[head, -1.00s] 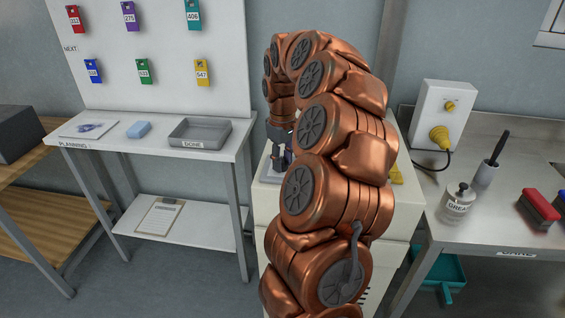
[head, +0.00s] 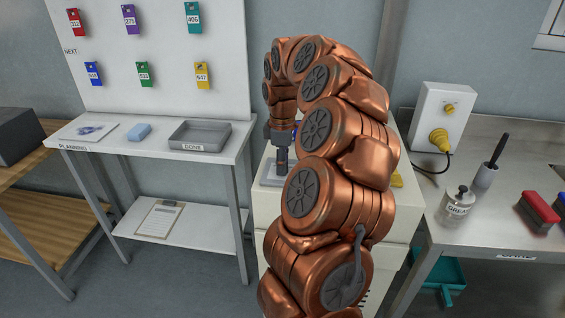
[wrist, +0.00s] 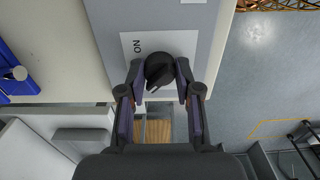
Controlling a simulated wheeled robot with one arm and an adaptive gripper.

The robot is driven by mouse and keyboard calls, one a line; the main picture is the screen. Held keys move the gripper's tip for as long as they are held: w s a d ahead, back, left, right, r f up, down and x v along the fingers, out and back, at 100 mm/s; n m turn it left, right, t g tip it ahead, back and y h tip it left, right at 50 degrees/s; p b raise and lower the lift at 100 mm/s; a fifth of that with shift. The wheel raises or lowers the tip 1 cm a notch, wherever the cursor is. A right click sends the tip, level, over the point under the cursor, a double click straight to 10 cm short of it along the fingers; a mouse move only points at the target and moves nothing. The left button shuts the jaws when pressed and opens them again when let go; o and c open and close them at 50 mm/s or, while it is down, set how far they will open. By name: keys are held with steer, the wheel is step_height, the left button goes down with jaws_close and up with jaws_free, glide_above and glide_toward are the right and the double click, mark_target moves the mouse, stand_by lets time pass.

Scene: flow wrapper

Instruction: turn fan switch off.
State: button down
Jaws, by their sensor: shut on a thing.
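The fan switch is a black rotary knob (wrist: 158,70) on a white label plate in the wrist view. The word ON shows beside it, upper left of the knob. My gripper (wrist: 158,80) has one finger on each side of the knob and is shut on it. The knob's pointer ridge slants toward the lower left. In the head view my gripper (head: 282,160) points down at the grey panel (head: 268,180) on the cream machine, and my arm hides the knob there.
A blue part (wrist: 18,65) stands left of the plate in the wrist view. In the head view, a table with a grey tray (head: 200,136) is on the left. A steel bench with a grease pot (head: 459,203) and a white socket box (head: 440,112) is on the right.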

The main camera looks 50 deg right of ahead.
stand_by(0.4)
steer(key=c, duration=0.8)
jaws_free()
step_height(320, 180, up, 12)
steer(key=shift+a, duration=0.1)
stand_by(0.5)
